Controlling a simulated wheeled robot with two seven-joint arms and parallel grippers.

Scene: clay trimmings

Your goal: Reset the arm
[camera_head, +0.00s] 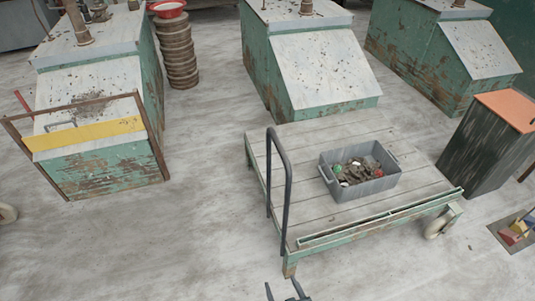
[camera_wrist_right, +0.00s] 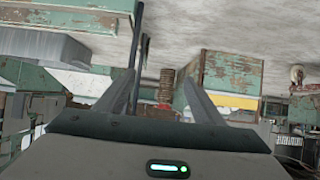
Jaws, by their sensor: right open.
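My right gripper (camera_head: 281,284) shows at the bottom edge of the head view, just in front of the near left corner of the cart. Its two dark fingers are spread with nothing between them. In the right wrist view the fingers of the same gripper (camera_wrist_right: 163,80) stand apart and empty, and the scene behind appears upside down. My left gripper is in neither view. A grey crate (camera_head: 343,188) holding dark clay trimmings (camera_head: 352,172) with a few red, green and white bits stands on the cart, away from the gripper.
The flat cart (camera_head: 290,165) has a plank deck, green frame and dark upright handle (camera_head: 288,195) on its left. Green cabinets (camera_head: 105,170) with pale sloped tops stand behind. A dark bin (camera_head: 487,150) with an orange lid is at right. The floor (camera_head: 150,250) at front left is clear.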

